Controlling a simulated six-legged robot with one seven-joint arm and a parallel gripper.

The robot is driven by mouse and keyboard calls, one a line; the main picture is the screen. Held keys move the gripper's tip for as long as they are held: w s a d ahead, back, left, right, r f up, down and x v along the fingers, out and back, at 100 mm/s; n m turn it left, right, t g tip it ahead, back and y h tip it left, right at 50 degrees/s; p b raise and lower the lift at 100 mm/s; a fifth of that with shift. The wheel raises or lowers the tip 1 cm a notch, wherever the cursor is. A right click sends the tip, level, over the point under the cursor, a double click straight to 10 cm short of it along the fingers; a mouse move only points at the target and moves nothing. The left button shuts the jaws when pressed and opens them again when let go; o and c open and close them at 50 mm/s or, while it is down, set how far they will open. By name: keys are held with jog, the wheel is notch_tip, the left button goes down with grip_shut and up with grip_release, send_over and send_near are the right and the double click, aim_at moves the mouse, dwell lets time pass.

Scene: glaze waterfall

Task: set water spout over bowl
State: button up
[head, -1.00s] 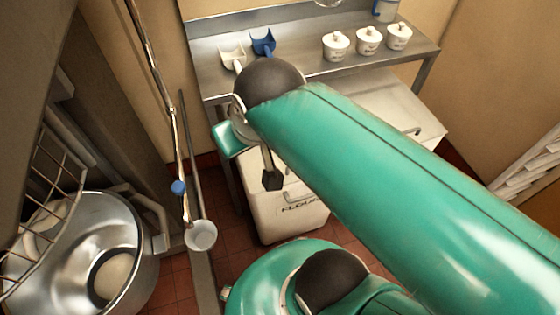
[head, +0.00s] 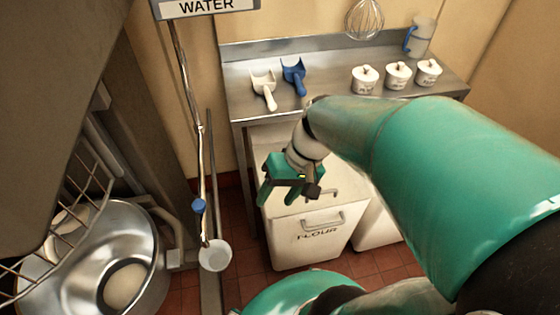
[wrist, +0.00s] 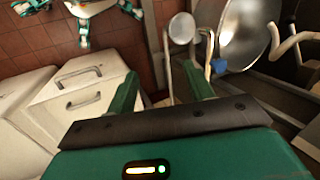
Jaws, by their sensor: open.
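The water spout (head: 202,150) is a thin metal pipe hanging below a WATER sign, with a blue fitting (head: 198,205) near its lower end. Its lower end is at a small white cup (head: 215,256), to the right of the bowl. The large steel bowl (head: 148,245) is at lower left, with a pale round mass inside. My gripper (head: 287,194) is open and empty, to the right of the spout and apart from it. In the wrist view, my gripper (wrist: 160,80) points toward the cup (wrist: 182,28), the blue fitting (wrist: 218,66) and the bowl (wrist: 235,40).
A wire guard (head: 65,200) stands over the bowl's left side. A vertical post (head: 212,170) is just behind the spout. White flour bins (head: 318,238) stand below a steel shelf (head: 330,100) with scoops and lidded jars. Red tiled floor shows between them.

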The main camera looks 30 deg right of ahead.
jog(key=w+d+f+m+t+y, duration=0.2)
jog(key=d+f+m+t+y, duration=0.2)
jog(key=d+f+m+y, duration=0.1)
jog(key=shift+w+d+f+y, duration=0.4)
jog(key=shift+d+f+y, duration=0.35)
jog(key=shift+f+y, duration=0.6)
jog(key=shift+f+h, duration=0.2)
jog(key=shift+h, duration=0.05)
